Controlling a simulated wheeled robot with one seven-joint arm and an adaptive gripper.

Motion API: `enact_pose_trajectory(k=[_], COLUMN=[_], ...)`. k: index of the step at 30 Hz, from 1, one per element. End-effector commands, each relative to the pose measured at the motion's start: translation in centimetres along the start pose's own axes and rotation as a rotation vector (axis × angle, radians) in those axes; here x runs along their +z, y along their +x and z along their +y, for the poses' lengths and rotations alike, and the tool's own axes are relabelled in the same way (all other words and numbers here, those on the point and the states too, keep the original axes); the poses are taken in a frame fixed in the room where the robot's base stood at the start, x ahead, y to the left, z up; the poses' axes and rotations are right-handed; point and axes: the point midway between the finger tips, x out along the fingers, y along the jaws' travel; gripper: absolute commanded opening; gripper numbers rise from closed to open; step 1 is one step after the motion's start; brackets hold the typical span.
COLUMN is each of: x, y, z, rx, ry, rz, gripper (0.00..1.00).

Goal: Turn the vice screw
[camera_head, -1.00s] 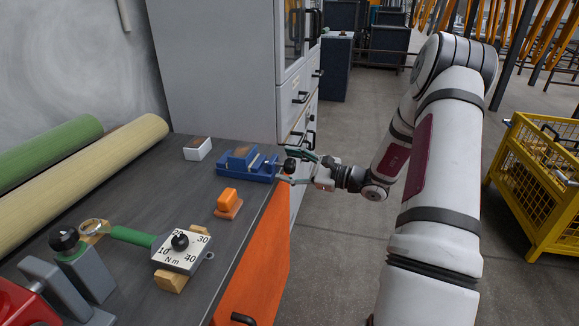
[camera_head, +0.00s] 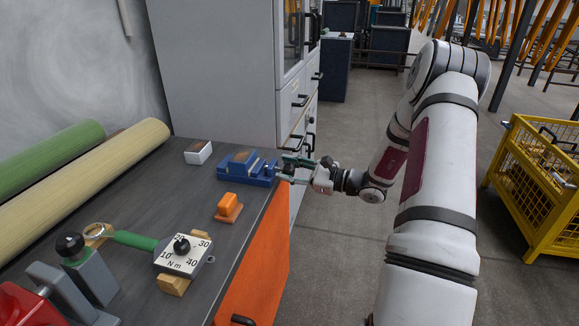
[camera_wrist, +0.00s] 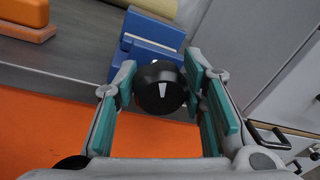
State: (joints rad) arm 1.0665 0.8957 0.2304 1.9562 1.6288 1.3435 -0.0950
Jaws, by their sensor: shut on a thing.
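The blue vice (camera_head: 241,168) stands near the bench's right edge in the head view; it also shows at the top of the wrist view (camera_wrist: 148,50). Its screw ends in a round black knob (camera_wrist: 159,88) with a white pointer mark, which points roughly downward in the wrist view. My gripper (camera_head: 293,168) reaches in from the right, level with the vice. In the wrist view my gripper (camera_wrist: 158,90) has its green-padded fingers on both sides of the knob, shut on it. The screw behind the knob is mostly hidden.
An orange block (camera_head: 229,206) and a white block (camera_head: 198,152) stand on the dark bench (camera_head: 140,205). A torque gauge (camera_head: 184,255) lies nearer. A grey cabinet (camera_head: 225,70) rises behind the vice. A yellow cage (camera_head: 535,190) stands at right on open floor.

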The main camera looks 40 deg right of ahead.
Motion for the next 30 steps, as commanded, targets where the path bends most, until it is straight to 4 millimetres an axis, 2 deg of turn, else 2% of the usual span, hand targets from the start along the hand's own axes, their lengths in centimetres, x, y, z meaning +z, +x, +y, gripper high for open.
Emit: enact_pose_trajectory(k=[15,30], x=[0.03,-0.15], y=[-0.04,-0.02], z=[-0.2,-0.19], rx=[0.021,0.024], ry=[0.303,0.356], rz=[0.037,0.044], gripper=[0.1,0.1])
